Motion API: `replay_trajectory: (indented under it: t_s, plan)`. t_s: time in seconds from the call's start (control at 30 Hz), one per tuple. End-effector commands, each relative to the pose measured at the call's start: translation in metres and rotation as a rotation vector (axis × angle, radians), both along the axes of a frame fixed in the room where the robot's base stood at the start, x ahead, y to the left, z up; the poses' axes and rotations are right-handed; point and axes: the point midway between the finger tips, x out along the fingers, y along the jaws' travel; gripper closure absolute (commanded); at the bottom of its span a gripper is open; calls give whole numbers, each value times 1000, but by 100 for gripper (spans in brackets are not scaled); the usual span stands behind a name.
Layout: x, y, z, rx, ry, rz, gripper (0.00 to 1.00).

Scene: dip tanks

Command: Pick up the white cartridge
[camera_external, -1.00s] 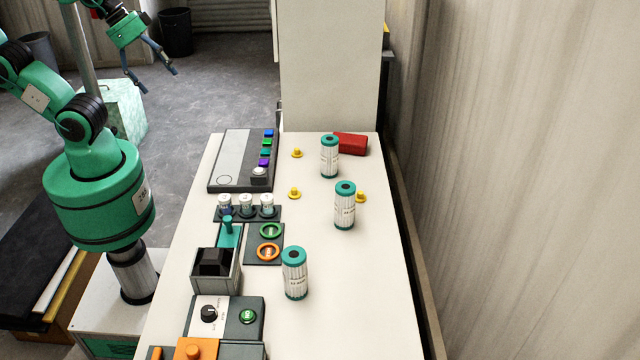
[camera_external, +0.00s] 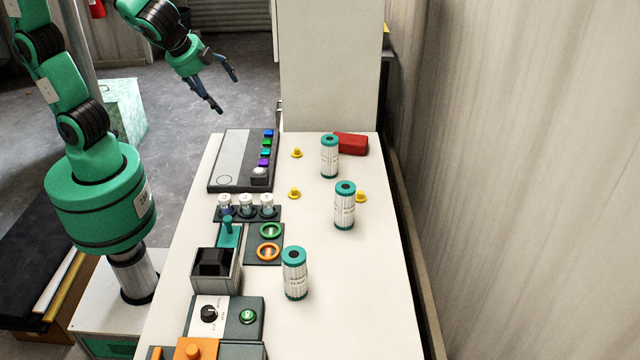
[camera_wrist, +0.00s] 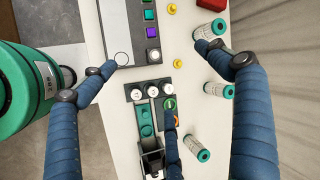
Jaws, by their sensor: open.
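Three white pleated cartridges with teal end caps stand upright on the bench: a near one (camera_external: 296,279), a middle one (camera_external: 345,210) and a far one (camera_external: 330,160). The wrist view shows them along the right side: one at the top (camera_wrist: 208,31), one in the middle (camera_wrist: 216,90) and one lower down (camera_wrist: 195,146). The picture does not single one out. My gripper (camera_external: 226,94) is open and empty, above and beyond the bench's far left corner, apart from every cartridge. Its blue fingers are spread in the wrist view (camera_wrist: 175,65).
A red block (camera_external: 351,143) lies beside the far cartridge. Small yellow knobs (camera_external: 294,192) dot the bench. A button panel (camera_external: 238,165), white-capped vials (camera_external: 246,205) and a black-topped box (camera_external: 214,267) line the left side. A pale column (camera_external: 331,65) stands at the far end.

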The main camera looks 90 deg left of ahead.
Motion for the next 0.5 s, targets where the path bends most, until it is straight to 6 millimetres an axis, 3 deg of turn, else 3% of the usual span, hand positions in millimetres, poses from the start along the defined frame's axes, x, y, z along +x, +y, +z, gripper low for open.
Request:
replay_trajectory:
  t_s: [0.27, 0.5]
  plan:
    - [69, -51, -34, 256, 91, -290, 11]
    - [122, -111, -69, 481, 150, -540, 11]
